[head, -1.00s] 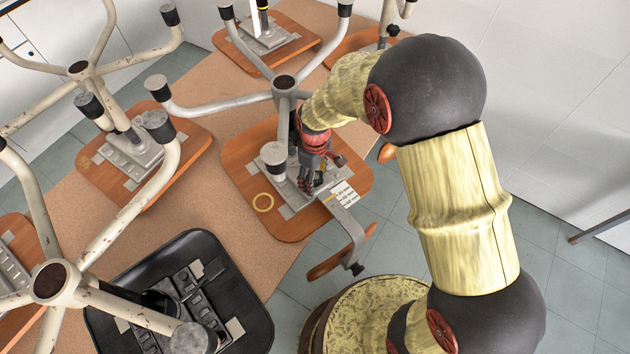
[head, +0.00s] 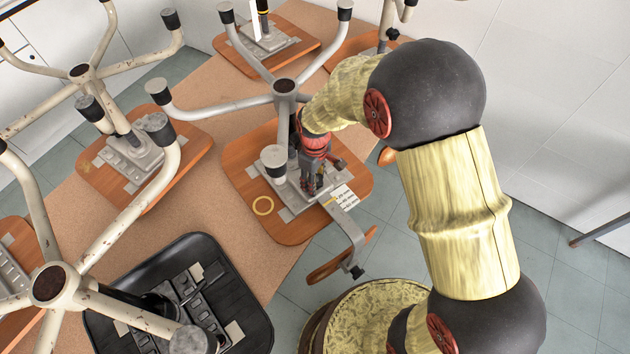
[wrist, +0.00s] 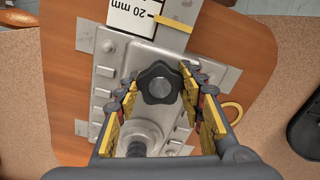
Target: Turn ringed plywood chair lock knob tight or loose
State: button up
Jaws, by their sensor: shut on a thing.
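The ringed plywood chair lies upside down, its orange-brown seat (head: 248,172) bearing a yellow ring (head: 263,205) near one corner. The ring also shows in the wrist view (wrist: 236,109). A grey metal mechanism plate (wrist: 112,52) is fixed to the seat. The dark, lobed lock knob (wrist: 160,84) stands on that plate, between my gripper's yellow-padded fingers (wrist: 161,88). My gripper (head: 313,186) reaches down over the plate in the head view and is shut on the knob. The knob is hidden in the head view.
A white gauge label reading 20 mm (wrist: 150,14) lies beside the plate. The chair's star base (head: 285,87) and a capped leg end (head: 274,157) stand close to my wrist. A black upturned chair (head: 250,318) and other upturned plywood chairs (head: 186,155) surround it.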

jog(key=shift+s+d+f, duration=0.1)
jog(key=shift+s+f, duration=0.05)
jog(key=shift+f, duration=0.05)
grip_shut()
